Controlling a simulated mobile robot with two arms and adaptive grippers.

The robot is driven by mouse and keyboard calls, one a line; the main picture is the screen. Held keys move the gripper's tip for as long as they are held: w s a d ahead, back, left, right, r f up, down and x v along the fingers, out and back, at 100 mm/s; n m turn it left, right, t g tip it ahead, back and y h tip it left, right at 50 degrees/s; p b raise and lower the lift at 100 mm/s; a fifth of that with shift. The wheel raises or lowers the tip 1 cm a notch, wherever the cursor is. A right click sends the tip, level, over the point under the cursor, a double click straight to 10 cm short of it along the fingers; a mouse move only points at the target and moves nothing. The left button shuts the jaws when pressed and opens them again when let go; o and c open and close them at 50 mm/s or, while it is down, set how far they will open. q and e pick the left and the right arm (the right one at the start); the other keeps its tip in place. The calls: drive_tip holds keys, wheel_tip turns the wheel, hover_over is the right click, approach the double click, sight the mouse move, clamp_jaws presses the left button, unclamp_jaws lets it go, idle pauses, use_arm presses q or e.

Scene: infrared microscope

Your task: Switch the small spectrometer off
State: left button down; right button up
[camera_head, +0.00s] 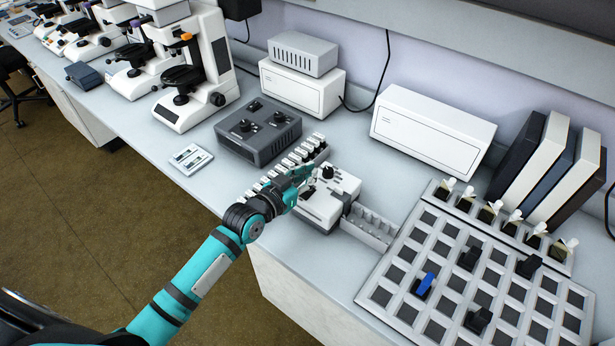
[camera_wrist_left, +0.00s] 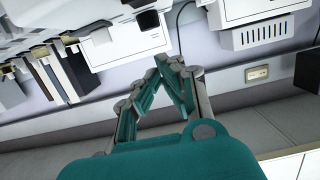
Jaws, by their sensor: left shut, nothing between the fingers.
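The small spectrometer appears to be the compact white device (camera_head: 332,197) with a black knob (camera_head: 328,172) on top, near the front edge of the bench in the head view. My left gripper (camera_head: 309,170) is just left of the knob, over the device's left side. I cannot tell whether it touches the device. In the left wrist view its fingers (camera_wrist_left: 163,72) are closed together with nothing between them. The forearm and gripper hide part of the device's left side. Its switch cannot be made out. My right gripper is not in view.
A dark grey control box (camera_head: 258,131) and a row of small white-topped pieces (camera_head: 300,152) stand behind and left of the gripper. A white slotted holder (camera_head: 371,228) and a large grid tray (camera_head: 480,270) lie to the right. White boxes (camera_head: 430,132) line the wall.

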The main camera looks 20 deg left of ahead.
use_arm(q)
drive_tip(key=r+b+v, duration=0.1)
drive_tip(key=v, duration=0.8)
drive_tip(key=shift+s+r, duration=0.15)
drive_tip(key=shift+s, duration=0.1)
